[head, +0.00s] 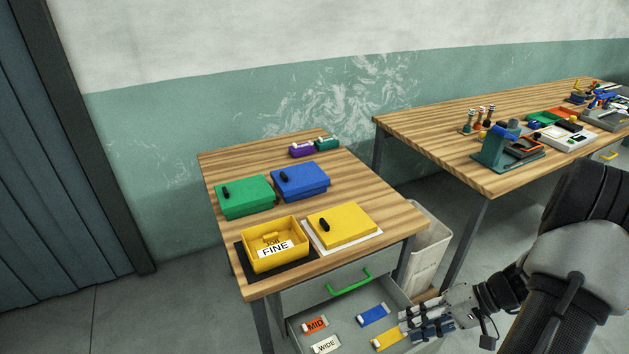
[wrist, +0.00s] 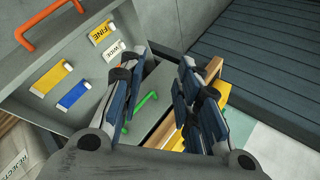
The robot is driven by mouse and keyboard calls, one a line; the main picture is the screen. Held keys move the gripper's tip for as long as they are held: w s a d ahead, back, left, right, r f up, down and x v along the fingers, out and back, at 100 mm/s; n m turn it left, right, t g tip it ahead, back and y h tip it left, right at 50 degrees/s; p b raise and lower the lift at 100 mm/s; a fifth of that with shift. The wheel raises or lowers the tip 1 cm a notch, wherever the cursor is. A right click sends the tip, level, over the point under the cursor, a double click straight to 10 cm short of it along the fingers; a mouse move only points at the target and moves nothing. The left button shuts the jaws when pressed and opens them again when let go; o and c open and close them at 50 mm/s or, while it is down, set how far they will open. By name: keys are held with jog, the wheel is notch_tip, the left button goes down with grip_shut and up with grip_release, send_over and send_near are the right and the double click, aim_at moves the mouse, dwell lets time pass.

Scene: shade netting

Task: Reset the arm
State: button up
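My gripper (head: 408,318) is at the lower right of the head view, above the right side of the open drawer (head: 296,341). In the wrist view my gripper (wrist: 162,60) has its two fingers spread apart, with nothing between them. The arm comes in from the right edge of the head view and bends at the wrist. The open drawer also shows in the wrist view (wrist: 50,55), at the left, with flat labels inside. The gripper hides part of the drawer.
A wooden table (head: 350,187) carries a green box (head: 245,196), a blue box (head: 300,181), a yellow lidded box (head: 341,224) and a yellow bin (head: 276,262) marked JOB FINE. A green handle (head: 349,283) fronts the upper drawer. A pale waste bin (head: 427,248) stands beside it.

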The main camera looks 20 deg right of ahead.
jog(key=s+a+r+n+h, duration=0.3)
jog(key=a+r+h, duration=0.1)
jog(key=a+r, duration=0.7)
jog(key=s+a+r+n+h, duration=0.3)
jog(key=a+r+h, duration=0.1)
jog(key=a+r, duration=0.8)
jog(key=shift+a+t+h+b, duration=0.3)
jog(key=shift+a+t+h, duration=0.1)
jog(key=shift+a, duration=0.05)
